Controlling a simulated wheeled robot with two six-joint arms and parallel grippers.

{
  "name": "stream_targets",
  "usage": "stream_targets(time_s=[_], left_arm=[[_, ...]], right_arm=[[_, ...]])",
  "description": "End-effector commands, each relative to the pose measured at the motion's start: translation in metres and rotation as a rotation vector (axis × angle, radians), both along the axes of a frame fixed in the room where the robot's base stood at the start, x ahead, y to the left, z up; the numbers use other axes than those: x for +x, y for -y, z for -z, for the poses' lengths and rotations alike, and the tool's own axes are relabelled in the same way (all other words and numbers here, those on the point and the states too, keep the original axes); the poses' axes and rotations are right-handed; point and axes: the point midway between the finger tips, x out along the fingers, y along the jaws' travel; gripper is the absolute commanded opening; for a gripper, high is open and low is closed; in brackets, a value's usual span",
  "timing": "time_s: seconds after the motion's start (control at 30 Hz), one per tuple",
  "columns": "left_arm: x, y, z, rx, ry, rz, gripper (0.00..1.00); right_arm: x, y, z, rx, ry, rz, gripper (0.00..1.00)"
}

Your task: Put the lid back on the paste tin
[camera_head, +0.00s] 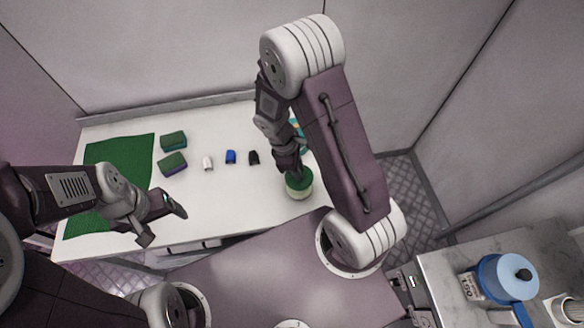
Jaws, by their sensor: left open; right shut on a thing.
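The paste tin (299,191) stands on the white table towards its right side; its body is pale. A green lid (297,177) is at the top of the tin, under my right gripper (291,168). My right gripper points down and is shut on the lid. The arm hides part of the contact, so I cannot tell whether the lid is fully seated. My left gripper (163,222) is open and empty over the front left of the table.
A green mat (117,152) covers the table's left. Two green blocks (173,140) and small white, blue (230,157) and black items lie mid-table. A partly hidden colourful object is behind my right arm. A blue pot (503,279) stands on the right counter.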

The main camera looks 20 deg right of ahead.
Motion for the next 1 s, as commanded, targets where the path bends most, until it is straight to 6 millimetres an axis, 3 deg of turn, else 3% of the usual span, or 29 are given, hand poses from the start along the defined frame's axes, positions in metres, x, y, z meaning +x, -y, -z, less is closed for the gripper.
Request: stream_targets(time_s=[0.27,0.63,1.0], left_arm=[[0.0,0.0,0.017,0.0,0.0,0.0,0.75],[0.0,0.0,0.056,0.0,0.0,0.0,0.75],[0.0,0.0,0.06,0.0,0.0,0.0,0.75]], right_arm=[[0.0,0.0,0.016,0.0,0.0,-0.001,0.0],[0.0,0.0,0.058,-0.001,-0.001,-0.002,0.0],[0.0,0.0,0.064,0.0,0.0,-0.002,0.0]])
